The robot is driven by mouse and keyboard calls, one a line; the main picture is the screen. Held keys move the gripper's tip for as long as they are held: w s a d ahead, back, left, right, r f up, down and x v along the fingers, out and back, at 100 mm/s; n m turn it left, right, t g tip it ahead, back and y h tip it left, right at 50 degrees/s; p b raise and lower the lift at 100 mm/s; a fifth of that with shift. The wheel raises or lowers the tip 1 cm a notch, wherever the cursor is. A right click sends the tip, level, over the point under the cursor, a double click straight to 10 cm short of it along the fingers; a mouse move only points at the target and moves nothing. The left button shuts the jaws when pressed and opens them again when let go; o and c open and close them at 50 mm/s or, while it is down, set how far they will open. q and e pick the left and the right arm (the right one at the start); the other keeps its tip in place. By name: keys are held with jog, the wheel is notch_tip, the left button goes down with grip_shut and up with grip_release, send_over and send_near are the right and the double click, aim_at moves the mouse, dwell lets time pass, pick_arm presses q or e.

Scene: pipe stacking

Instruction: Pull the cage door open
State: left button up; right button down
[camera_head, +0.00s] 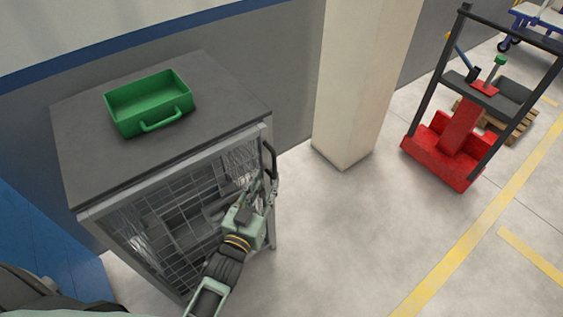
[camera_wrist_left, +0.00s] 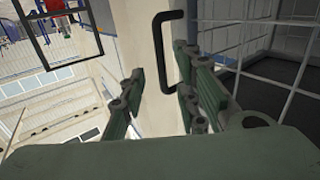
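The cage (camera_head: 85,212) is a grey cabinet with a wire-mesh door (camera_head: 140,240) on its front; the door looks closed. A black bar handle (camera_head: 268,160) stands upright near the door's right edge. My left gripper (camera_head: 264,187) is at the handle, at the door's right side. In the left wrist view, the handle (camera_wrist_left: 156,45) shows between the two open green finger pads (camera_wrist_left: 160,63), closer to the right one. I see no finger clamped on it. The cage's inside (camera_wrist_left: 265,80) shows at the right through the mesh. My right gripper is not in view.
A green tray (camera_head: 150,102) sits on the cage top. A pale pillar (camera_head: 360,85) stands right of the cage. A red stacker (camera_head: 455,145) and a wooden pallet (camera_head: 522,125) are farther right. The floor (camera_head: 345,235) right of the cage is clear.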

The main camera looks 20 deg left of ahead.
aim_at(274, 167)
pick_arm(q)
jog(key=w, duration=0.6)
jog(key=shift+w+d+r, duration=0.2)
jog(key=shift+w+r, duration=0.15)
jog(key=shift+w, duration=0.65)
grip_shut()
